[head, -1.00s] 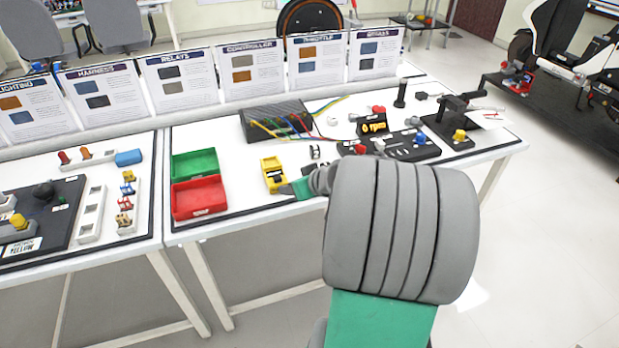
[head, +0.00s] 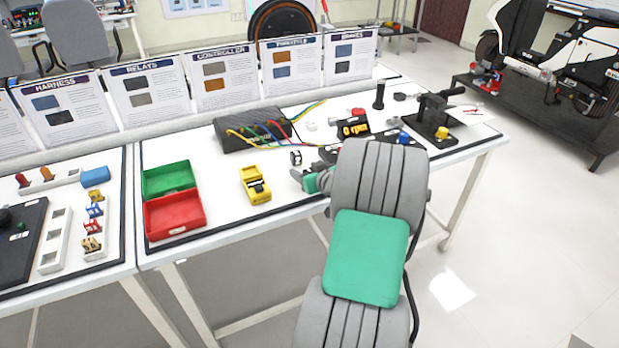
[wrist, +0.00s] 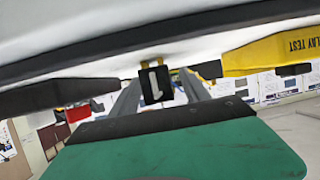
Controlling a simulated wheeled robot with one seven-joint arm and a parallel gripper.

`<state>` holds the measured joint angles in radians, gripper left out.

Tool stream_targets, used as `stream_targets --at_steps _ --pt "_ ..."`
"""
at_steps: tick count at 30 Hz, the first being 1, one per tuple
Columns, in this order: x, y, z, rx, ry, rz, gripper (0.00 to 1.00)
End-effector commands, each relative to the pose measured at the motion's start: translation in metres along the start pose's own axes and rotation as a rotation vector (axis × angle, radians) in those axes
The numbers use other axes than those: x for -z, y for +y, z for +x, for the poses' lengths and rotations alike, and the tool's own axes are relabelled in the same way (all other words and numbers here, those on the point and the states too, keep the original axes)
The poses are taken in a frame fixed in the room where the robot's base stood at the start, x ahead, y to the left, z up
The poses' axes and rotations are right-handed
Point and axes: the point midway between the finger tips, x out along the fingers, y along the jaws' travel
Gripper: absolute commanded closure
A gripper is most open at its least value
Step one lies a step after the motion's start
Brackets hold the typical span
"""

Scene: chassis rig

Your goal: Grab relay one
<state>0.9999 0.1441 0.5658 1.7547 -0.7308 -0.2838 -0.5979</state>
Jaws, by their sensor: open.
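Relay one (wrist: 155,86) is a small black block with a white "1" and yellowish metal parts at its top edge in the wrist view. In the head view a small black-and-white block (head: 296,158), which seems to be this relay, stands on the white table (head: 215,185) right of the yellow tester. My gripper (head: 297,175) is just on the near side of it, low over the table's front part. In the wrist view my two grey fingers (wrist: 158,96) are apart, with the relay showing between them towards their tips. I cannot tell whether they touch it.
The yellow relay tester (head: 256,186) stands close left of my gripper and shows in the wrist view (wrist: 275,52). Green (head: 168,179) and red (head: 174,215) bins lie farther left. A black controller box (head: 252,132) with coloured wires is behind. Dark devices (head: 400,140) crowd the right.

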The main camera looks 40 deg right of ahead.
Motion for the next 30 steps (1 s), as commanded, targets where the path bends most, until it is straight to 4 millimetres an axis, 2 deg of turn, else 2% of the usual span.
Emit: stream_targets --at_steps 2,22,30 --pt "0.0 0.0001 -0.0003 0.0 0.0 0.0 0.45" --pt "-0.0002 0.0 -0.0006 0.0 -0.001 0.0 1.0" --pt "0.0 0.0 -0.0006 0.0 -0.001 0.0 1.0"
